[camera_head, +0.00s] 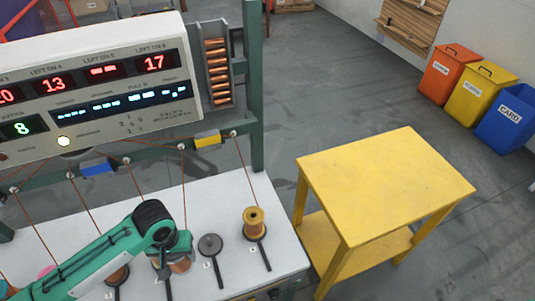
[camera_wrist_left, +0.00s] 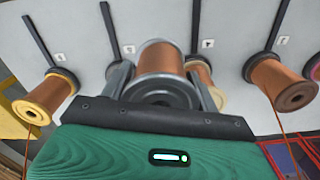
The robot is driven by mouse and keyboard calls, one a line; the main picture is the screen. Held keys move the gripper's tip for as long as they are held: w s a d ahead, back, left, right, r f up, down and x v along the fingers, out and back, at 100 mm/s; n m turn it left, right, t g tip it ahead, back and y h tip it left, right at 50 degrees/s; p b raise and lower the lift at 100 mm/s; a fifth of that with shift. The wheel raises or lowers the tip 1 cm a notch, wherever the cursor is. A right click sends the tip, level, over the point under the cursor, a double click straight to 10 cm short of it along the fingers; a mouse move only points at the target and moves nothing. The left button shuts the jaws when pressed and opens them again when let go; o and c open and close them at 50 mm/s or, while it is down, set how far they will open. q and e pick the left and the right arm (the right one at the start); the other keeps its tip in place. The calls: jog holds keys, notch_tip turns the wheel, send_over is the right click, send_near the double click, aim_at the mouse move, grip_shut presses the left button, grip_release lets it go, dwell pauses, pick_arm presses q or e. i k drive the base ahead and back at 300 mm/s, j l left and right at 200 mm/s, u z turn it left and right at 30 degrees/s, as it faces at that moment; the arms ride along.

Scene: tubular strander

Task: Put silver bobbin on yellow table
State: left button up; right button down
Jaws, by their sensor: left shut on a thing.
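The silver bobbin (camera_wrist_left: 162,62), copper wire between silver-grey flanges, is between the fingers of my left gripper (camera_wrist_left: 163,80) in the wrist view. My left gripper (camera_head: 172,262) is shut on it. In the head view the arm and gripper hide most of the bobbin. It is over the white bench; I cannot tell whether it is clear of its holder. The yellow table (camera_head: 390,185) stands to the right of the bench with a bare top. My right gripper is not in view.
The white bench (camera_head: 220,205) carries a gold-flanged bobbin (camera_head: 254,221) and an empty round holder (camera_head: 210,246) right of my gripper. Thin wires run down from the display panel (camera_head: 100,85). A green post (camera_head: 254,90) rises behind. Coloured bins (camera_head: 477,92) stand far right.

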aim_at(371, 203)
jog(key=k+l, duration=0.1)
jog(key=l, duration=0.4)
jog(key=k+l+u, duration=0.15)
jog(key=l, duration=0.9)
jog(key=i+l+u, duration=0.1)
jog(key=l, duration=0.5)
jog(key=i+l+u, duration=0.15)
jog(key=l, duration=0.4)
jog(key=l+u, duration=0.1)
jog(key=l, duration=0.5)
